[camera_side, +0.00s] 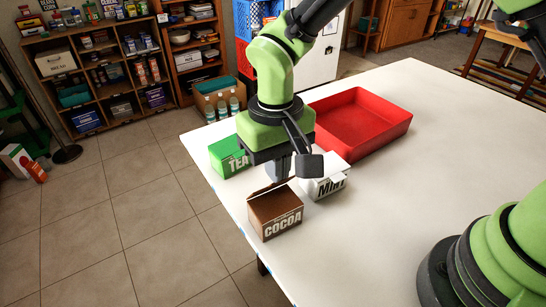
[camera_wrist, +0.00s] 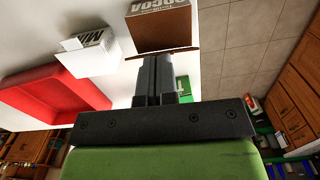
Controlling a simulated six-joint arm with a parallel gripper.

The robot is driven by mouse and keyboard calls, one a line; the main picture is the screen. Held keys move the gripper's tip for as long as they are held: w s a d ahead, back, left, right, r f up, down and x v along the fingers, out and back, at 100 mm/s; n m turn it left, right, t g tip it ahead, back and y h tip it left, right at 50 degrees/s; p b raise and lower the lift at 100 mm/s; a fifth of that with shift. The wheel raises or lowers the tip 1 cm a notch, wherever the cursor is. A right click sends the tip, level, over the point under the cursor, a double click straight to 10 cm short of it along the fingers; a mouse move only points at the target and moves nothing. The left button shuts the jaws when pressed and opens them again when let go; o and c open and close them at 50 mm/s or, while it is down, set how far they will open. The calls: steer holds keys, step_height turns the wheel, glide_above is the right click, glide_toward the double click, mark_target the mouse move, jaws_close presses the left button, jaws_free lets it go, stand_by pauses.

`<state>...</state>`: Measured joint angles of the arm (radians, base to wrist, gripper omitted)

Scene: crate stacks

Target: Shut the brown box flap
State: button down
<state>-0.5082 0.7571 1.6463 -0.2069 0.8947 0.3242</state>
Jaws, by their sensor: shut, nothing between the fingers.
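The brown box (camera_side: 275,214), lettered COCOA, stands near the left edge of the white table. Its flap (camera_side: 268,188) stands up along the far side, so the box is open. My gripper (camera_side: 280,178) is shut and empty, pointing down just behind that flap. In the wrist view the brown box (camera_wrist: 160,28) is at the top, with the flap (camera_wrist: 165,53) seen as a thin edge. The shut fingers (camera_wrist: 154,60) end right at that flap; I cannot tell if they touch it.
A green TEA box (camera_side: 228,157) stands behind on the left. A red tray (camera_side: 388,133) lies further back.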

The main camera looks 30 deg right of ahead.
steer(key=shift+s+a+f+t, duration=0.1)
steer(key=shift+s+f+t, duration=0.25)
steer(key=shift+s+t, duration=0.5)
steer(key=shift+s+a+f, duration=0.1)
steer(key=shift+s+f, duration=0.95)
steer(key=shift+f, duration=0.3)
steer(key=shift+s+f, duration=1)
steer(key=shift+f, duration=0.3)
steer(key=shift+w, duration=0.1)
